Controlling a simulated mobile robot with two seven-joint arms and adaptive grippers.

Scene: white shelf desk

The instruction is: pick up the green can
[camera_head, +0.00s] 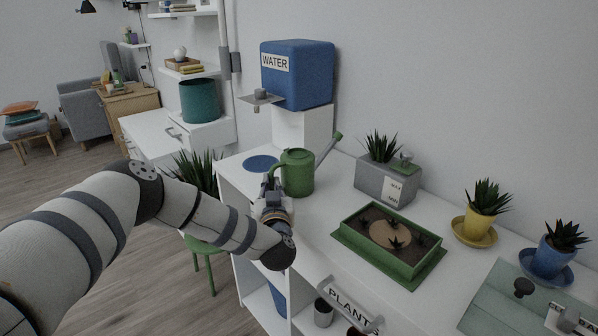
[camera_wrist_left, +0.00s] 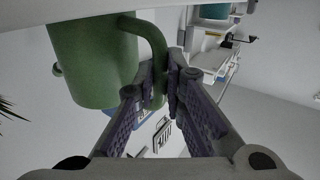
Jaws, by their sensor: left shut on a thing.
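The green can (camera_head: 298,173) is a watering can with a long spout pointing up to the right. It looks upright at the white desk top (camera_head: 330,208), left of the grey planter; I cannot tell whether its base touches the desk. My left gripper (camera_head: 269,187) is at the can's left side, shut on its handle. In the left wrist view the can (camera_wrist_left: 95,62) fills the upper left, and its curved handle (camera_wrist_left: 156,45) runs down between the fingers of my left gripper (camera_wrist_left: 166,85). The fingers hide part of the handle. My right gripper is not in view.
A blue water tank (camera_head: 305,80) stands behind the can, with a round blue mat (camera_head: 260,163) nearby. To the right are a grey planter (camera_head: 372,183), a green tray (camera_head: 420,273) with soil, a yellow pot (camera_head: 479,226) and a blue pot (camera_head: 549,258). A green stool (camera_head: 207,247) stands left.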

